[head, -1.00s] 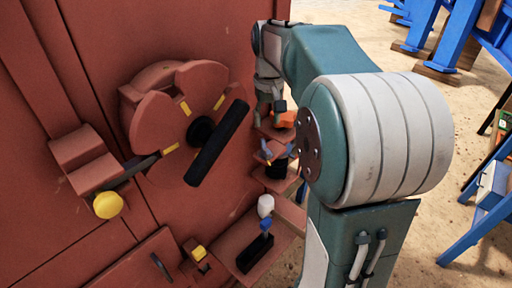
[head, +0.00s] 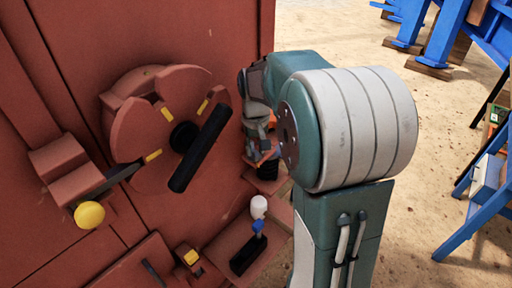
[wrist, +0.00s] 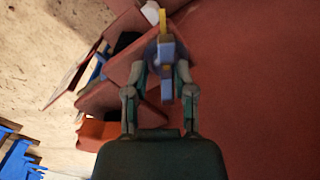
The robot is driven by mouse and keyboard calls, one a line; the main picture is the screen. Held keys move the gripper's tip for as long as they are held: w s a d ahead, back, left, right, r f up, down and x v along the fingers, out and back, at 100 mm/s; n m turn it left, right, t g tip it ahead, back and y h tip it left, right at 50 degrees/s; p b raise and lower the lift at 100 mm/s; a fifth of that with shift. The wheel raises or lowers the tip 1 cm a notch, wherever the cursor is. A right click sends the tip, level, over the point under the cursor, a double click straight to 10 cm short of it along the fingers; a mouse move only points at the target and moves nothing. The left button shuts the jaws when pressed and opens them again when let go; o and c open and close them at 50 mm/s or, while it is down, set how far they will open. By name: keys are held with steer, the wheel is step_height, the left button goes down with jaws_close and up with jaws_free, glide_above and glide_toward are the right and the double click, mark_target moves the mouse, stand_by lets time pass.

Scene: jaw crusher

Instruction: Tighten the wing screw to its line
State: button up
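The wing screw (wrist: 165,75) shows in the wrist view as a blue-purple wing standing upright in the picture, with a rounded body behind it. A yellow mark (wrist: 163,20) shows just beyond its far end. My gripper (wrist: 164,70) has one finger on each side of the wing. The fingers look apart, with a small gap to the wing on each side; contact cannot be made out. In the head view my gripper (head: 258,150) points down at the small bracket beside the red machine and hides most of the screw.
The red machine wall (head: 230,50) fills the left. A round hub with a black handle (head: 200,148) sticks out close to my gripper. Blue trestles (head: 475,205) stand right on open sand.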

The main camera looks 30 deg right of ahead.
steer(key=shift+a, duration=0.45)
jaws_close()
steer(key=shift+d, duration=0.1)
